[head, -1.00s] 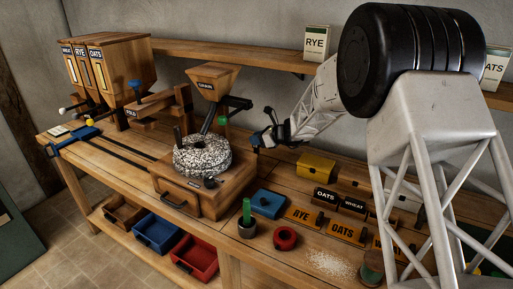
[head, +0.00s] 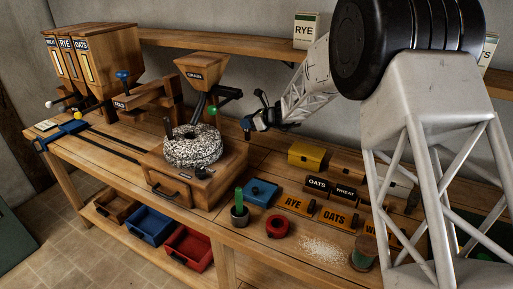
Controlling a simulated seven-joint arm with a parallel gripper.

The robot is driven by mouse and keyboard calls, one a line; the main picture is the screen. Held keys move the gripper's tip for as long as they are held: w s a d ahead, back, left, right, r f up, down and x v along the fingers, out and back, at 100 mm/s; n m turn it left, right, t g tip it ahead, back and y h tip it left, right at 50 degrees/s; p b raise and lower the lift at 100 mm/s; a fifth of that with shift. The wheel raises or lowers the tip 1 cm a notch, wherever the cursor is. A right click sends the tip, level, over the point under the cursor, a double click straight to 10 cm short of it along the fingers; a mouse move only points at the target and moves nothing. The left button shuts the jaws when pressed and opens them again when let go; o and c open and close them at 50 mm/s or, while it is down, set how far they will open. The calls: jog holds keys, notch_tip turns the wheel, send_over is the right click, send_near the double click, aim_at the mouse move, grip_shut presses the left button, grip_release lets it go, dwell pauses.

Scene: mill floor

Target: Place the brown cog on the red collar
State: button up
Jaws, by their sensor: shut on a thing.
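The red collar (head: 277,235) lies on the bench front, a short ring with a dark centre. My gripper (head: 248,125) hangs above the bench at mid picture, right of the mill's green knob and behind and above the collar, well apart from it. It is small here, with a blue patch at its tip. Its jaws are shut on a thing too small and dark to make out. I cannot pick out the brown cog anywhere, so I cannot tell whether it is the held thing.
A dark cup with a green peg (head: 239,217) stands left of the collar. A blue box (head: 260,193) and orange label plates (head: 297,205) lie behind it. The millstone (head: 193,147) and grain hopper (head: 208,70) stand left of my gripper. Spilled grain (head: 325,250) lies right.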

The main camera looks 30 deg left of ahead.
notch_tip(320, 180, up, 5)
jog(key=shift+d+r, duration=0.1)
jog(key=shift+r, duration=0.05)
jog(key=s+d+r, duration=0.3)
jog(key=s+d, duration=2.2)
jog(key=d, duration=0.1)
jog(key=s+d+f, duration=0.2)
jog(key=s+d, duration=0.3)
jog(key=s, duration=0.3)
jog(key=s+d+f, duration=0.1)
jog(key=s+d, duration=0.4)
jog(key=s, duration=0.3)
notch_tip(320, 180, down, 7)
jog(key=shift+w, duration=0.25)
jog(key=shift+a+r, duration=0.1)
jog(key=shift+a, duration=0.05)
jog(key=w+a+f, duration=0.1)
jog(key=w+a, duration=0.9)
jog(key=w, duration=0.2)
jog(key=shift+w+f, duration=0.25)
jog(key=shift+w, duration=0.05)
